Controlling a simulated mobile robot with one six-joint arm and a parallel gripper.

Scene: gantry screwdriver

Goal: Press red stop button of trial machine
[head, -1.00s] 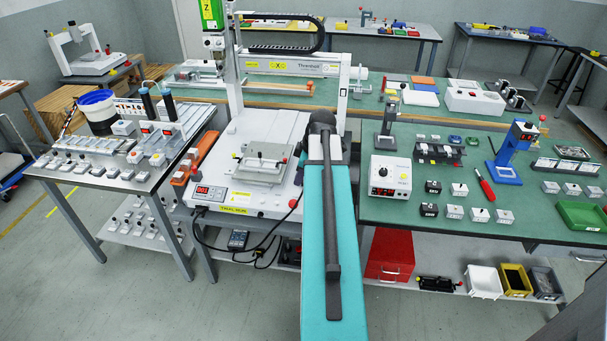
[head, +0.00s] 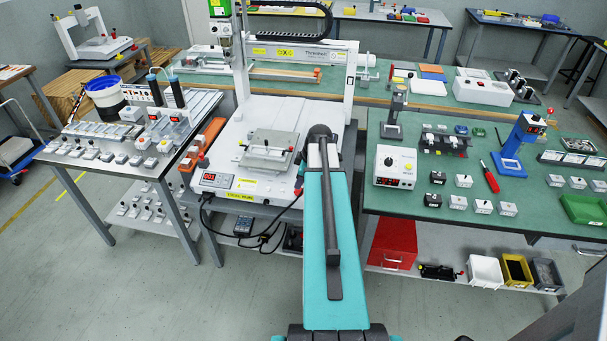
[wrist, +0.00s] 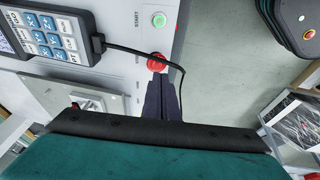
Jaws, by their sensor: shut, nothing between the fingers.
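The trial machine (head: 262,116) is white, with a lit red display and a yellow label on its front. In the wrist view its panel (wrist: 125,22) carries a round green button (wrist: 159,20) marked START and a red stop button (wrist: 156,62). My gripper (wrist: 161,80) is shut and empty, its dark fingertips just below the red button in the picture. I cannot tell whether they touch it. In the head view my arm hides the red button, and my gripper is not clearly seen.
A keypad pendant (wrist: 48,36) with a black cable lies near the button; the cable runs past my fingers. A metal fixture plate (head: 270,148) sits on the machine. A green-topped bench (head: 450,215) with several small devices stands right, a crowded table (head: 125,172) left.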

